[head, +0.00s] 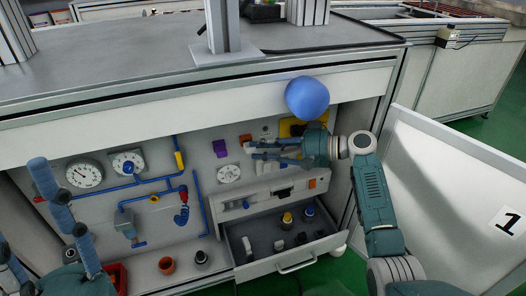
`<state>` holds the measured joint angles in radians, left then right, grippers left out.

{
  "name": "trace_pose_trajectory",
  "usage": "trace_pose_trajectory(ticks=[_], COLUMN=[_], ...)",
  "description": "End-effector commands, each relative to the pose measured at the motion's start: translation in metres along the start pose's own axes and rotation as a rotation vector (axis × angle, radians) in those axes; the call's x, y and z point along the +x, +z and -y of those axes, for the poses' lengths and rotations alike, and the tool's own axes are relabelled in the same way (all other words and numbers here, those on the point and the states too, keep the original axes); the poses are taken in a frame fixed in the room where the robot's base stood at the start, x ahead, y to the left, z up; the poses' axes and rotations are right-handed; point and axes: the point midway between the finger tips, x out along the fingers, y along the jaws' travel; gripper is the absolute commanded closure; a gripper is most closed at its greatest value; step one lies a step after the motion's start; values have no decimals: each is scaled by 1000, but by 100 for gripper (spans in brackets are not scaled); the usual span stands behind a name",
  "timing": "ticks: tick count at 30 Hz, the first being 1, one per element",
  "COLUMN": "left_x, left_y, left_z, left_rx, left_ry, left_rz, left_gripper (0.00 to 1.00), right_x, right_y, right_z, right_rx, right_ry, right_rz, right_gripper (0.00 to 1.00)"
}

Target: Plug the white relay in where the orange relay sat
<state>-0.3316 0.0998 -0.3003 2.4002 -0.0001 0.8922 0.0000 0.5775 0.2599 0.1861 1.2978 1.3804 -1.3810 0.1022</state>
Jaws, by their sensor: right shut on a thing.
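My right gripper (251,152) reaches in from the right in front of the grey back panel. Its blue fingers are shut on a small white piece (248,147), apparently the white relay, largely hidden by the fingers. A small orange-red block (245,139) shows just above the fingertips, and a purple block (220,148) is on the panel to their left. I cannot tell whether the white piece touches the panel, and no empty socket is clearly visible. My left gripper (22,207) is at the lower left, its blue fingers apart, with nothing visible between them.
An open drawer (307,256) below the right gripper holds several small parts. A blue ball (307,97) shows in front of the bench edge. Gauges (85,173) and blue pipes (150,183) occupy the panel's left. A white board (455,195) stands right of my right arm.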

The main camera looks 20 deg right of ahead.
Motion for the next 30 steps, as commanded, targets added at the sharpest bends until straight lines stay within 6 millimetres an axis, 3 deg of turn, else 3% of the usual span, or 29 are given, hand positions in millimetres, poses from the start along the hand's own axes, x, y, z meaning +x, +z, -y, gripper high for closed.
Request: trace_pose_trajectory(ticks=[14,15,18,26,30], left_x=[-5,-4,-4,-3,-3], left_y=[2,2,1,0,0], left_z=[0,0,0,1,1], left_rx=[1,1,1,2,3], left_ry=[1,1,0,-3,-2], left_rz=[1,0,-1,-9,-9], left_gripper=[58,58,58,58,58], right_x=[7,7,6,6,-4], right_y=[-9,-9,-9,-9,-10], right_z=[-2,-1,-1,-2,-2], right_rx=[0,-1,-1,0,0], right_ry=[1,1,1,1,3], right_rz=[0,0,0,0,-1], right_gripper=[100,75,57,57,57])
